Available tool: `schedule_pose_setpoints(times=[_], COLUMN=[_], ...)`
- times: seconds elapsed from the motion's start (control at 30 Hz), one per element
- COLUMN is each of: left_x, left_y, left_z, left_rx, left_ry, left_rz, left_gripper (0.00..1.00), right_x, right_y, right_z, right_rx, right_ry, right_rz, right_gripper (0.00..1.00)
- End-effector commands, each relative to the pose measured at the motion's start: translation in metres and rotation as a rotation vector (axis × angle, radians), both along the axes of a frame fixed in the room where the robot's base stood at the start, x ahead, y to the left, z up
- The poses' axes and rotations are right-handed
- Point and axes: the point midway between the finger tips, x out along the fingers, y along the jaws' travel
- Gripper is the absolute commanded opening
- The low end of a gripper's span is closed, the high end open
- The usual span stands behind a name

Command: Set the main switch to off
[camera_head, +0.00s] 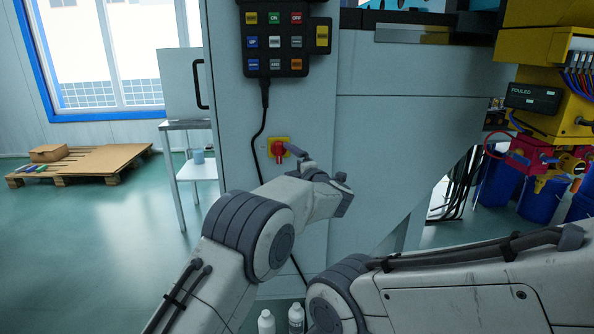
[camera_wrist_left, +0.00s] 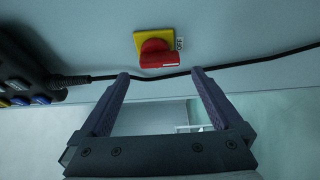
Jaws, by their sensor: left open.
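The main switch (camera_head: 278,148) is a red rotary knob on a yellow square plate on the grey cabinet front. In the wrist view the switch (camera_wrist_left: 156,55) lies just beyond the fingertips, its red handle lying roughly crosswise in that picture. My right gripper is out of view.
A black cable (camera_head: 262,130) hangs from the button pendant (camera_head: 274,40) and passes close to the switch; the cable (camera_wrist_left: 240,63) crosses near the fingertips. White bottles (camera_head: 296,317) stand low in front. A small table (camera_head: 182,168) stands left; open floor lies beyond.

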Motion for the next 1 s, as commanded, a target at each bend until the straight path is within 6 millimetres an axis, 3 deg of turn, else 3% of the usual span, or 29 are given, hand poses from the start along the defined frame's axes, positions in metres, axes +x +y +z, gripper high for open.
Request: schedule_pose_setpoints(times=[0.1,0.3,0.7,0.87,1.0], left_x=[-0.022,-0.042,-0.046,-0.037,-0.040], left_y=[-0.010,-0.017,-0.018,0.000,0.035], left_z=[0.000,0.000,0.000,0.006,-0.005], left_rx=[0.000,-0.003,0.001,0.109,0.374], left_ry=[0.001,0.001,0.001,0.059,0.235], left_rz=[-0.002,0.001,0.000,-0.087,-0.304], left_gripper=[1.00,1.00,1.00,1.00,1.00], right_x=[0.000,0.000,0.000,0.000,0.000], right_y=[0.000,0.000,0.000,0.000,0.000], right_z=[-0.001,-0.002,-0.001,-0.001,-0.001], right_rx=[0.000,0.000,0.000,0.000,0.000], right_ry=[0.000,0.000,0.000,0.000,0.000], right_rz=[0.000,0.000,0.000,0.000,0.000], right_gripper=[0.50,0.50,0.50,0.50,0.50])
